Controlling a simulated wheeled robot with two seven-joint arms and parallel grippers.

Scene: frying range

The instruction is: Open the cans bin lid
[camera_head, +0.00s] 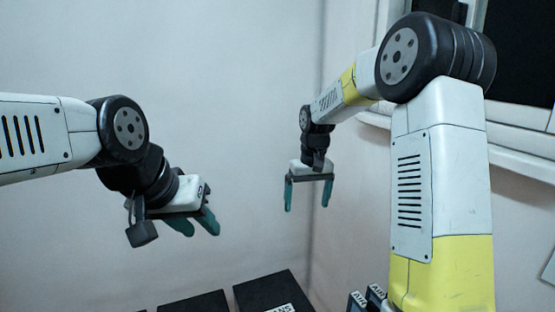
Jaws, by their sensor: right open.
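The cans bin shows only in part at the bottom edge of the head view. Its black lid (265,289) looks shut, and a white label (282,308) with partly cut-off letters ending in "ANS" is at its front. My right gripper (309,208) is open and empty, pointing down, in the air above and a little right of that lid. My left gripper (199,233) is up and to the left of the lid, tilted, its teal fingers apart with nothing between them. Neither gripper touches the bin. The bin's body is out of view.
Another black lid or box top (195,302) is left of the cans bin. Small dark labelled items (367,299) stand at the lower right, partly behind my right arm. Plain walls meet in a corner behind, and a window frame (520,140) is at the right.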

